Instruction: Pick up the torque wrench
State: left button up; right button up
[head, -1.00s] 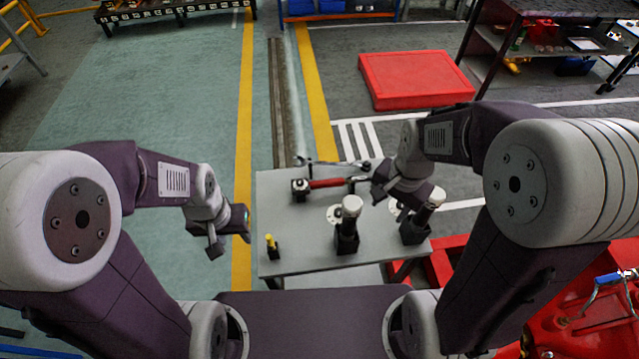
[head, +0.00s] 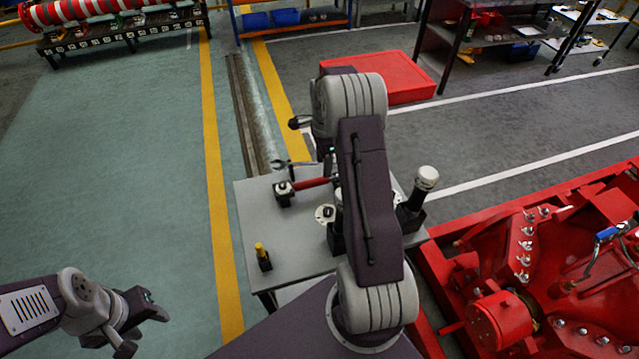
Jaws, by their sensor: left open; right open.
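The torque wrench (head: 312,183) appears to be the red-shafted tool with a dark head, lying across the back of the small grey table (head: 255,222). Its right end is hidden behind my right arm. My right gripper (head: 324,165) is open and points down near the red shaft. My own arm covers part of it, so I cannot tell whether it touches the tool. My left gripper (head: 141,329) is open and empty at lower left, over the floor and away from the table.
A silver spanner (head: 279,166) lies behind the red tool. A small yellow-topped item (head: 262,255) stands at the table's front left. White-topped dark tools (head: 425,180) stand on the right side. A red machine (head: 510,270) fills the right. The floor at left is clear.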

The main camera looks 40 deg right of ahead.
aim_at(323, 179)
jog(key=shift+w+a+f, duration=0.1)
jog(key=shift+a+f, duration=0.1)
jog(key=shift+f, duration=0.4)
jog(key=shift+w+a+f, duration=0.1)
jog(key=shift+a+f, duration=0.1)
jog(key=shift+f, duration=0.4)
jog(key=shift+d+f, duration=0.2)
jog(key=shift+f, duration=0.2)
jog(key=f, duration=0.4)
jog(key=shift+d+p, duration=0.2)
jog(key=shift+p, duration=0.15)
jog(key=shift+f, duration=0.4)
grip_shut()
jog(key=shift+r, duration=0.1)
